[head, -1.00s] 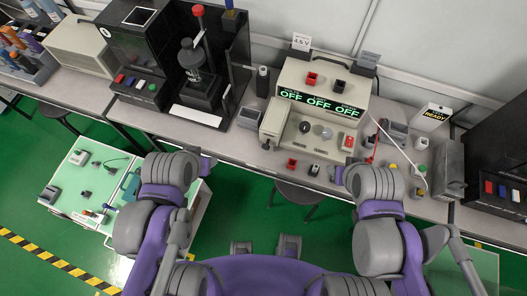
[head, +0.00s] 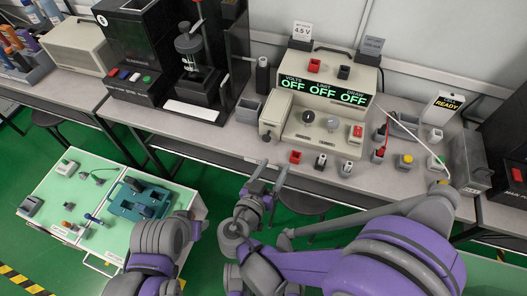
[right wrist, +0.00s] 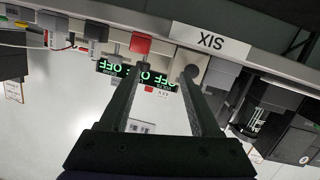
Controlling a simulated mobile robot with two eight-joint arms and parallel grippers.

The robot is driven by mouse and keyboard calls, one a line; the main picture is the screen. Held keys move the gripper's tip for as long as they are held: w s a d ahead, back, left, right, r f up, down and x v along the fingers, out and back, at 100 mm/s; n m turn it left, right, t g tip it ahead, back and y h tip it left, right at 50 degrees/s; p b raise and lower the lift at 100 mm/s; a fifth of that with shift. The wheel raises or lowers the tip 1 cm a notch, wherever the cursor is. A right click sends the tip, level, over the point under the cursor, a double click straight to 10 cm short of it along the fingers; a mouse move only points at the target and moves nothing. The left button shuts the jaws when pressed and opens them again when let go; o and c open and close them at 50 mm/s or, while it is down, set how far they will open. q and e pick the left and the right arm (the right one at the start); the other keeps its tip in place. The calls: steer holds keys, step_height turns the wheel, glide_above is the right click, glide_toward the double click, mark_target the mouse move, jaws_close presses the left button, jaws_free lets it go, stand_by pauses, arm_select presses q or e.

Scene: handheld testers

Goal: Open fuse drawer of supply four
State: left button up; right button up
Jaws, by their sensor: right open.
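The beige power supply (head: 330,85) stands on the bench, its green display reading OFF three times. A small dark knob (head: 265,138) sits low at its left front, below a narrow beige box (head: 273,115). I cannot tell for sure which part is the fuse drawer. My right gripper (head: 272,167) is open and empty, just in front of the bench edge below that knob. In the right wrist view its two fingers (right wrist: 166,72) stand apart, pointing at the upside-down supply. My left gripper is not visible.
A red block (head: 295,157) and small terminals stand before the supply. A grey bin (head: 249,110) is at its left, leads with red and white parts at its right. A green-topped cart (head: 95,205) stands at the lower left.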

mark_target(266, 140)
steer(key=s+a+t+b, duration=0.1)
steer(key=a+t+b, duration=0.15)
steer(key=a, duration=0.35)
steer(key=shift+m+t+y, duration=0.3)
steer(key=shift+m+t, duration=0.05)
steer(key=shift+m, duration=0.05)
steer(key=x, duration=0.7)
steer(key=f+p+x, duration=0.1)
steer(key=x, duration=0.2)
steer(key=shift+w+d, duration=0.15)
steer(key=shift+w, duration=0.05)
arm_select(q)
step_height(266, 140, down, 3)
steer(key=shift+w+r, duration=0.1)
arm_select(e)
jaws_close()
